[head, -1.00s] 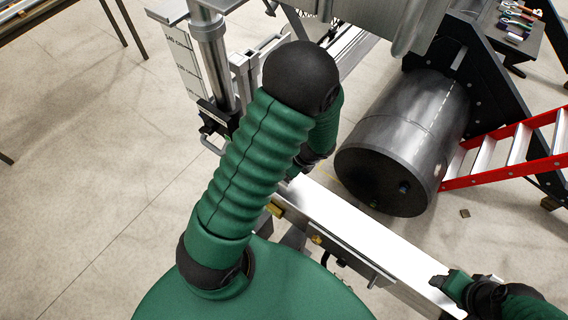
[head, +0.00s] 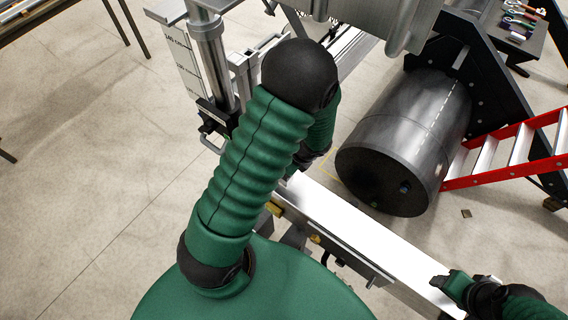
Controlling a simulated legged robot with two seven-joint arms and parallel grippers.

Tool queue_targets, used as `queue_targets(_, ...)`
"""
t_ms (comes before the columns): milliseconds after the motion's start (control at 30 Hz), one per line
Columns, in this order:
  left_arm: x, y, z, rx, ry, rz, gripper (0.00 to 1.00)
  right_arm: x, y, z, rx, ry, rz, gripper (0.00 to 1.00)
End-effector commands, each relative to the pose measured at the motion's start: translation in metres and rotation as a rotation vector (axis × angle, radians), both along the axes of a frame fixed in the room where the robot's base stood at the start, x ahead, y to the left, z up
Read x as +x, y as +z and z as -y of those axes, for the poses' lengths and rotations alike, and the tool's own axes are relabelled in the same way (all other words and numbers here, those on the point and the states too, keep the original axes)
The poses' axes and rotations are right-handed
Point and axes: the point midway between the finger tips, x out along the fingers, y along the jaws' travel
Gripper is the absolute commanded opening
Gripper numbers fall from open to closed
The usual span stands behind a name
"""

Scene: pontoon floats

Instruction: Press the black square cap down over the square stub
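I cannot make out the black square cap or the square stub for certain. My green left arm, with its black elbow, fills the middle of the head view and hides what lies behind it. My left gripper is hidden behind that arm. My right gripper (head: 452,284) is at the lower right, by the near end of a long white-topped beam (head: 345,222). Its green fingers are small and seen from above, and I cannot tell whether they are open or shut or hold anything.
A dark grey drum (head: 405,140) lies on the floor right of the beam. A red ladder (head: 510,150) leans beyond it. A small dark piece (head: 466,213) lies on the floor. A silver post (head: 212,55) stands at the upper left.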

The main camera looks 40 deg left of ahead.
Motion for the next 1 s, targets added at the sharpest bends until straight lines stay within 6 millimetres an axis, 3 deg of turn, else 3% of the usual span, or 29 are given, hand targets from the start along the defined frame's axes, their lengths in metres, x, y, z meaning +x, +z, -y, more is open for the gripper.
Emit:
queue_targets(367,0.001,-0.001,-0.004,-0.002,0.001,0.0,0.11,0.0,0.002,0.0,0.0,0.0,0.0,0.58)
queue_targets(1000,0.002,-0.001,0.006,0.006,0.0,-0.001,0.11,0.0,0.001,0.0,0.0,0.0,0.0,0.58)
